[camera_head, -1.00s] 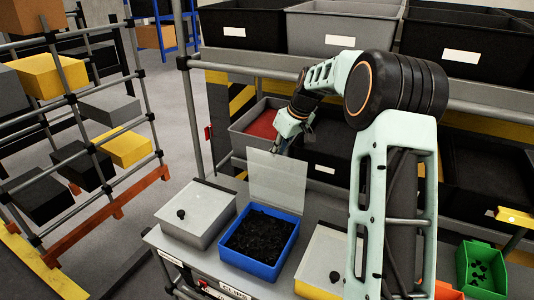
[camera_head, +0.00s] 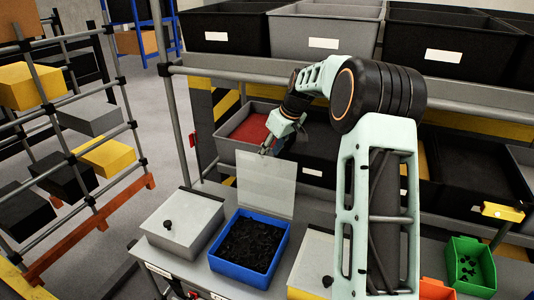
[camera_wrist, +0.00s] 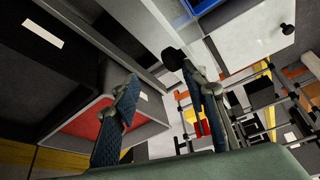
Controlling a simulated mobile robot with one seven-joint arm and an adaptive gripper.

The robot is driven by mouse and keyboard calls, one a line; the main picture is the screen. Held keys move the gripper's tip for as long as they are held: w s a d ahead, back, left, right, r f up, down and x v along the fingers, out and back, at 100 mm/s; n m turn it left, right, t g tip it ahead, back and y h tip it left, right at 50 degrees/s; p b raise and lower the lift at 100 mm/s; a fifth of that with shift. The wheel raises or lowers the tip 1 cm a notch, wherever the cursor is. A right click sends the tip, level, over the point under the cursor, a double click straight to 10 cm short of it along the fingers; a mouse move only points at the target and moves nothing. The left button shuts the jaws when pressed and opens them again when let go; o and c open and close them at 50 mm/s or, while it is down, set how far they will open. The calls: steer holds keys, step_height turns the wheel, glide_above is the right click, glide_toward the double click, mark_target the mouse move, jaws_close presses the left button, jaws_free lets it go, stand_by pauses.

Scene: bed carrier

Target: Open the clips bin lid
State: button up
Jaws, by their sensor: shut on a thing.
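The clips bin is a blue bin (camera_head: 219,262) filled with black clips (camera_head: 250,242), on the bench in the head view. Its lid (camera_head: 266,190) is a pale grey panel standing nearly upright at the bin's back edge, so the bin is uncovered. My gripper (camera_head: 268,148) is at the lid's top edge, reaching in from behind. In the wrist view, the fingers of my gripper (camera_wrist: 157,75) stand apart, with a black knob (camera_wrist: 173,58) close to the right fingertip. The gripper is shut on the lid; the exact contact is hard to see.
A bin with a closed grey lid (camera_head: 186,220) stands left of the blue bin, and another lidded bin (camera_head: 309,260) stands right, partly behind my arm. Shelf bins (camera_head: 325,38) rise behind. A green bin (camera_head: 470,266) is at right. A rack (camera_head: 75,150) stands left.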

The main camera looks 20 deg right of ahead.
steer(key=shift+o, duration=0.7)
steer(key=d+f, duration=0.1)
steer(key=s+d+f, duration=0.1)
steer(key=shift+f+g, duration=0.3)
steer(key=shift+f, duration=0.1)
steer(key=w+a+r+v, duration=0.1)
steer(key=a+v, duration=0.1)
steer(key=v, duration=1.1)
steer(key=shift+r, duration=0.3)
